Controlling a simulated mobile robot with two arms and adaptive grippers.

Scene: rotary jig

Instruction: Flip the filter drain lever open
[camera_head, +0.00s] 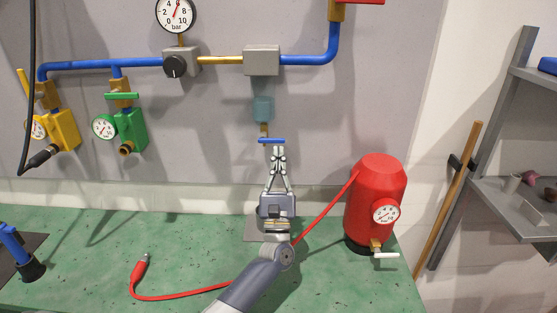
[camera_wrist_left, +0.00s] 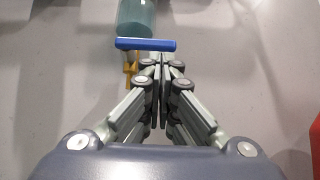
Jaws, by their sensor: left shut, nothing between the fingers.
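The filter drain lever (camera_head: 271,141) is a short blue bar. It lies level, crosswise under the filter's translucent teal bowl (camera_head: 263,108), by a brass drain fitting (camera_head: 264,129). In the left wrist view the blue lever (camera_wrist_left: 146,44) crosses just ahead of the fingertips, with the teal bowl (camera_wrist_left: 137,16) beyond and the brass fitting (camera_wrist_left: 130,72) to the left. My left gripper (camera_head: 278,149) is shut and empty. Its tips are right at the lever, toward its right half; I cannot tell whether they touch it. My right gripper is not in view.
A grey filter housing (camera_head: 261,60) sits on the blue pipe above. A red tank (camera_head: 375,205) with a red hose stands on the green bench (camera_head: 190,260) at right. Yellow (camera_head: 63,130) and green (camera_head: 131,130) valve units hang at left. The wall around the lever is clear.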

